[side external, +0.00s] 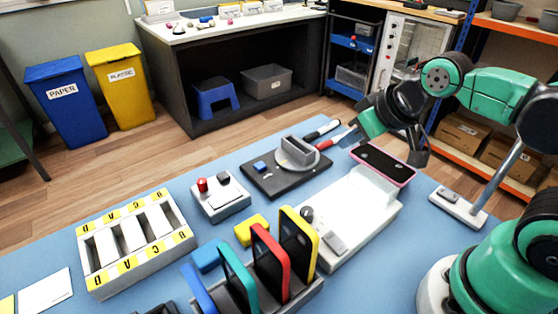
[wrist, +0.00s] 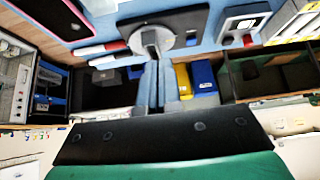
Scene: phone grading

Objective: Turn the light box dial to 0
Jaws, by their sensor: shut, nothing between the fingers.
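The light box (side external: 352,222) is a long white box right of the standing phones in the side view. A dark round knob, which looks like its dial (side external: 307,214), sits at its near left end, partly by the yellow phone. Its marks are too small to read. A grey switch-like block (side external: 335,243) is beside it. My gripper (wrist: 155,64) is shut and empty in the wrist view, its grey fingers side by side. It is apart from the dial, toward the far end of the light box. Its fingertips are not clear in the side view.
A black base with a round plate (side external: 297,155) and pens stand behind. A rack (side external: 300,297) holds upright phones close to the dial. A red-button box (side external: 219,198) and lettered tray (side external: 97,278) are left.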

